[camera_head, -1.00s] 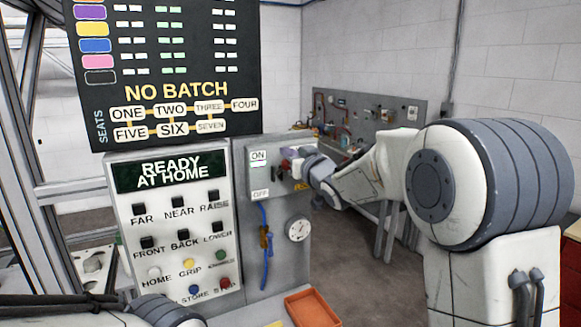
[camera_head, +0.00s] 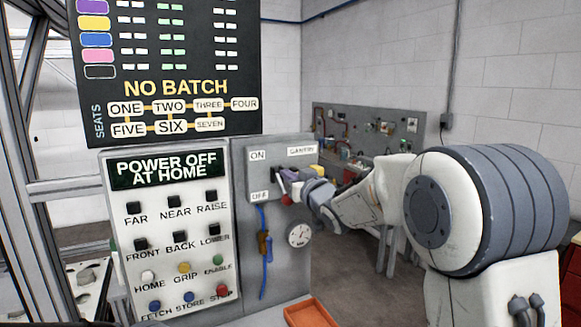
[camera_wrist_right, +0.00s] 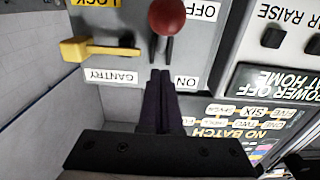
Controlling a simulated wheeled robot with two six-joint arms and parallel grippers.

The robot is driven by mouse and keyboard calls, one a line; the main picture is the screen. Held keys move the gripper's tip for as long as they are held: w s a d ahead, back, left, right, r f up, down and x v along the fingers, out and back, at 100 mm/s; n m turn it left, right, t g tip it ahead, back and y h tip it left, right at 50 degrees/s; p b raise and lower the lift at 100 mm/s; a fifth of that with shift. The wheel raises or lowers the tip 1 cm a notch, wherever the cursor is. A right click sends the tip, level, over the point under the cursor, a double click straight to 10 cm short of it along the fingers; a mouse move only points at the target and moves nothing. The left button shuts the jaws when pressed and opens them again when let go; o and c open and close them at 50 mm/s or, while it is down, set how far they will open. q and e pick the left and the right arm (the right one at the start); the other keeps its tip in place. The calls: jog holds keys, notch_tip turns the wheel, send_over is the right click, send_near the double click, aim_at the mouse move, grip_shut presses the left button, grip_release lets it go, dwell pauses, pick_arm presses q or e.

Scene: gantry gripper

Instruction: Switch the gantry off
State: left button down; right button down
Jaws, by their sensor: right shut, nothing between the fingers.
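The gantry switch box (camera_head: 262,177) is grey, with an ON label at its upper left, an OFF label below and a GANTRY label at its upper right. Its red-knobbed lever (camera_wrist_right: 167,16) is down at the OFF end; the knob is partly visible beside my gripper in the head view. My right gripper (camera_head: 282,180) is shut and empty in front of the box. In the upside-down right wrist view, its fingers (camera_wrist_right: 160,78) point at the lever slot, apart from the red knob. The display (camera_head: 166,169) reads "POWER OFF AT HOME". My left gripper is out of view.
A yellow handle (camera_wrist_right: 90,48) by a LOCK label sits beside the lever. A button panel (camera_head: 172,240) stands left of the box, under a dark batch board (camera_head: 170,60). A gauge (camera_head: 299,236) and an orange tray (camera_head: 311,313) are below. A workbench stands behind.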

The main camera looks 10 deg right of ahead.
jog(key=r+v, duration=0.1)
jog(key=v, duration=0.8)
jog(key=shift+b, duration=0.35)
jog(key=shift+r, duration=0.15)
jog(key=s+a+f+g+h, duration=0.1)
jog(key=s+a+f+g, duration=0.35)
jog(key=s+f, duration=0.35)
jog(key=s+a+f+g+h, duration=0.1)
jog(key=s+a+f+g, duration=0.4)
jog(key=f, duration=0.4)
jog(key=s+f+n+g+h, duration=0.1)
jog(key=s+f+g, duration=0.3)
jog(key=s, duration=0.8)
jog(key=s+f+n+g+h, duration=0.1)
jog(key=s+f+n+g, duration=0.2)
jog(key=s, duration=0.9)
jog(key=shift+s+a+f+g, duration=0.35)
jog(key=shift+f+g, duration=0.1)
jog(key=shift+f, duration=0.35)
